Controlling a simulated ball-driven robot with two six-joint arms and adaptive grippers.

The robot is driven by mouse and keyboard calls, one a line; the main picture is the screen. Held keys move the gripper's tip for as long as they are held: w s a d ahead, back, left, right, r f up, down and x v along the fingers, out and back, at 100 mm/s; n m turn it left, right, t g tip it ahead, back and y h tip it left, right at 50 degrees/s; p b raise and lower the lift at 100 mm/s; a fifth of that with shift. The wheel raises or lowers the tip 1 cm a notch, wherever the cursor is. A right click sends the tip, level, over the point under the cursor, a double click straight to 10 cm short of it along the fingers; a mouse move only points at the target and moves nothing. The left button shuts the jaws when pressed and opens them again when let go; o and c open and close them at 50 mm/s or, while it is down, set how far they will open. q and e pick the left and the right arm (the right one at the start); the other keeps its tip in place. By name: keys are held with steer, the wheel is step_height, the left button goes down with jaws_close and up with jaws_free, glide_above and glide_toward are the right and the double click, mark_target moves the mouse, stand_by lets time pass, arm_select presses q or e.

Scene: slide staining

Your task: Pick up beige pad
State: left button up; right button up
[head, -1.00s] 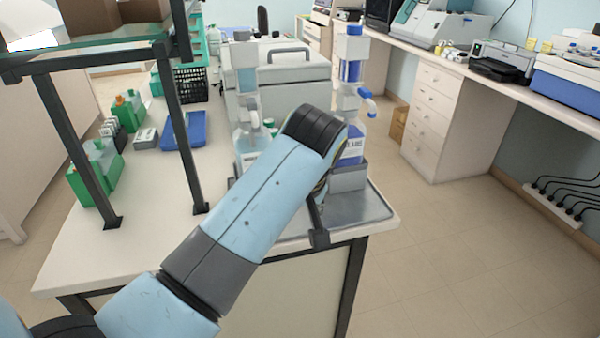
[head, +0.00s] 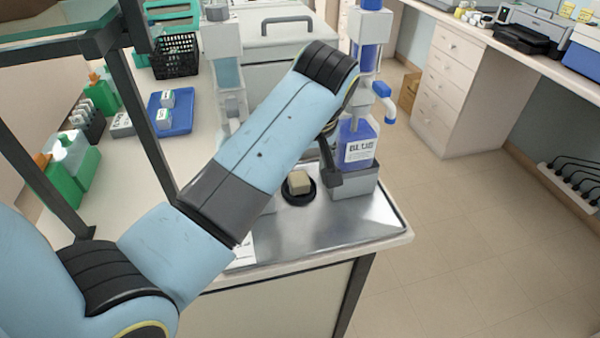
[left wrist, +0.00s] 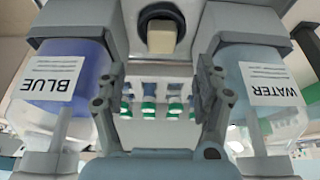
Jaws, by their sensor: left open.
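The beige pad (head: 299,182) is a small block sitting in a round black holder (head: 299,196) on the metal tray (head: 335,225). The pad also shows at the top middle of the left wrist view (left wrist: 162,37), with the dark holder around it. My left gripper (head: 331,165) is beside the pad, to its right in the head view, partly hidden by my own arm. My right gripper is not in view.
A BLUE bottle (head: 355,145) stands close to the right of my gripper. A WATER bottle (left wrist: 270,75) stands on the opposite side. A shelf frame (head: 140,120) rises at left. The tray's front part is clear.

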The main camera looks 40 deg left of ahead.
mark_target(299, 179)
arm_select(q)
steer(key=x, duration=0.3)
steer(key=shift+f, duration=0.3)
steer(key=shift+a+f, duration=0.15)
steer(key=shift+f, duration=0.1)
steer(key=x, duration=0.4)
steer(key=shift+a+f+p, duration=0.1)
steer(key=shift+f+p, duration=0.15)
steer(key=shift+p, duration=0.1)
steer(key=shift+w+f, duration=0.15)
steer(key=shift+f, duration=0.05)
steer(key=c, duration=1)
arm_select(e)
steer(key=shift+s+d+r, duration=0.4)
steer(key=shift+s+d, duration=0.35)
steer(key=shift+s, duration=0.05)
arm_select(q)
step_height(299, 179, up, 9)
steer(key=shift+r, duration=0.55)
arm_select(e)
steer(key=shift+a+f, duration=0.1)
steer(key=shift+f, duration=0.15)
